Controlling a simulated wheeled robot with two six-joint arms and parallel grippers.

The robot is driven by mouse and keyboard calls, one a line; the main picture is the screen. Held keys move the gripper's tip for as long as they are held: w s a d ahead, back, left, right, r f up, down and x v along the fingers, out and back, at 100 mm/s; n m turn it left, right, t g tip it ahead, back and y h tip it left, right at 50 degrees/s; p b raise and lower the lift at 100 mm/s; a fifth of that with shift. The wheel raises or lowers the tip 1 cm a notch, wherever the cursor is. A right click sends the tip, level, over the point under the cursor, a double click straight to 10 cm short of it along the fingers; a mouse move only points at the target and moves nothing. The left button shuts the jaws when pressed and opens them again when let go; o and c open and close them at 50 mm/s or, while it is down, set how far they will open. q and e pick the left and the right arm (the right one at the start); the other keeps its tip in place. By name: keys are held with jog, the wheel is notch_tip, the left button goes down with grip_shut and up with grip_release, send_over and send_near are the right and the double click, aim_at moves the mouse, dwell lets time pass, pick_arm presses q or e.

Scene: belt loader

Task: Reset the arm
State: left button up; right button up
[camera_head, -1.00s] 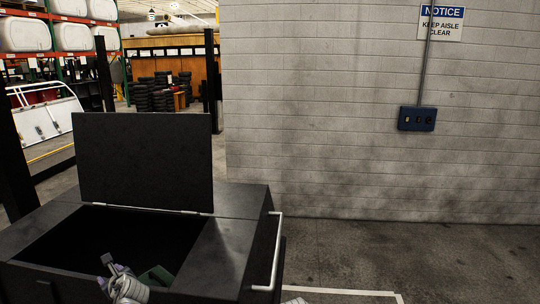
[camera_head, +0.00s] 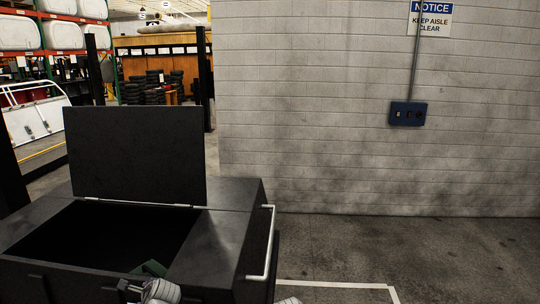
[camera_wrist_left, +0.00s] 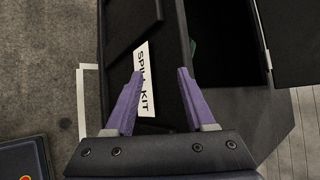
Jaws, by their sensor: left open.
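My left gripper (camera_wrist_left: 160,74) is open, its two purple fingers apart with nothing between them. In the head view my left arm shows at the bottom edge, in front of the near wall of a black bin (camera_head: 228,234). The bin's lid (camera_head: 135,155) stands open. In the left wrist view a white label reading "SPILL KIT" (camera_wrist_left: 146,80) is on the bin's near side, seen between and beyond the fingers. A small green object (camera_head: 152,268) lies inside the bin, mostly hidden. My right gripper does not show.
A white handle (camera_head: 264,245) sticks out from the bin's right side. A grey block wall (camera_head: 350,120) with a blue switch box (camera_head: 408,113) stands behind to the right. Bare floor (camera_head: 400,250) lies right of the bin. Racks and stacked tires are far left.

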pick_arm(q)
jog(key=s+d+f+n+g+h+b, duration=0.2)
jog(key=s+d+f+n, duration=0.2)
jog(key=d, duration=0.6)
jog(key=s+d+f+n+g+h+b, duration=0.2)
jog(key=s+d+f+n, duration=0.2)
jog(key=d, duration=0.6)
jog(key=s+d+f+n+g+h+b, duration=0.2)
jog(key=s+d+f+n, duration=0.3)
jog(key=d, duration=0.6)
jog(key=s+f+g, duration=0.1)
jog(key=s+f, duration=0.1)
jog(key=s, duration=0.1)
jog(key=shift+s, duration=0.35)
